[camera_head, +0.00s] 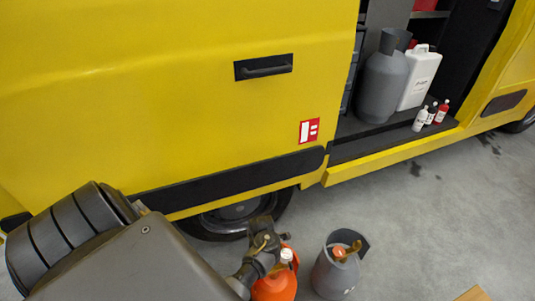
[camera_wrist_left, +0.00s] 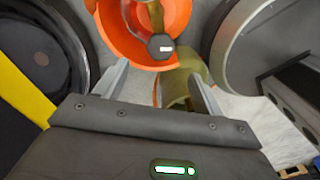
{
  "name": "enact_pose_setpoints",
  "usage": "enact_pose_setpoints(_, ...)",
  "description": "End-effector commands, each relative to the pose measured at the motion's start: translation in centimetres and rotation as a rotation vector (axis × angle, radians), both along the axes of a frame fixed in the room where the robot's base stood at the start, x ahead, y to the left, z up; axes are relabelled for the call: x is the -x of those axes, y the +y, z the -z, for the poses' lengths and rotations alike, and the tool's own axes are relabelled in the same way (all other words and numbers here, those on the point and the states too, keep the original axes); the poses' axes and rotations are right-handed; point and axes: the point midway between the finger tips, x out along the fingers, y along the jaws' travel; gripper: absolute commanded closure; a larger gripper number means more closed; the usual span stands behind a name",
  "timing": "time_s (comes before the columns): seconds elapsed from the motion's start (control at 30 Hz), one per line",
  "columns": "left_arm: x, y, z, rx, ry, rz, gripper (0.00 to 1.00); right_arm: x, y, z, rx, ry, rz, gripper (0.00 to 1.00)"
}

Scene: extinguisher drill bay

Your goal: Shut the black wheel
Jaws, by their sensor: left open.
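In the left wrist view, an orange cylinder (camera_wrist_left: 118,32) with a collar stands beyond my fingers. A small dark wheel (camera_wrist_left: 154,45) with a white mark sits at the brass valve (camera_wrist_left: 196,64), above and beyond my fingertips in the picture. My left gripper (camera_wrist_left: 160,72) is open, its fingers apart on either side of the brass fitting. No grip on the wheel shows. In the head view, my left gripper (camera_head: 262,243) is over the orange cylinder (camera_head: 275,287) and hides much of its top. The wheel cannot be made out there. My right gripper is out of view.
A grey cylinder (camera_head: 335,275) with an orange-red knob stands close on the right. The yellow van (camera_head: 180,90) and its tyre (camera_head: 215,228) are close behind. A large grey cylinder (camera_head: 383,85) and white canister (camera_head: 420,78) stand in its doorway.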

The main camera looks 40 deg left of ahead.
Motion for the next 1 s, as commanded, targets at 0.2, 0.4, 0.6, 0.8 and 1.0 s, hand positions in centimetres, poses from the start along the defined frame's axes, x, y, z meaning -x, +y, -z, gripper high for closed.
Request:
enact_pose_setpoints(0.2, 0.0, -0.1, 2.4, 0.002, 0.002, 0.003, 0.31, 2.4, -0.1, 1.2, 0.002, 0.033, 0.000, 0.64)
enact_pose_setpoints(0.4, 0.0, -0.1, 6.2, 0.003, 0.000, 0.003, 0.31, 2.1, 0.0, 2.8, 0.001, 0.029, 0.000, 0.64)
enact_pose_setpoints(0.6, 0.1, 0.0, 9.2, 0.001, 0.002, 0.002, 0.31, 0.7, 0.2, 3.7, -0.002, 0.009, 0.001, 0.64)
enact_pose_setpoints(0.8, 0.0, 0.0, 10.6, 0.002, -0.001, 0.003, 0.31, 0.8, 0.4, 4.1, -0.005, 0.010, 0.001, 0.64)
enact_pose_setpoints(1.0, 0.0, 0.0, 10.7, 0.001, -0.002, 0.003, 0.31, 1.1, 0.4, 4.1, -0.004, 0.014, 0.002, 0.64)
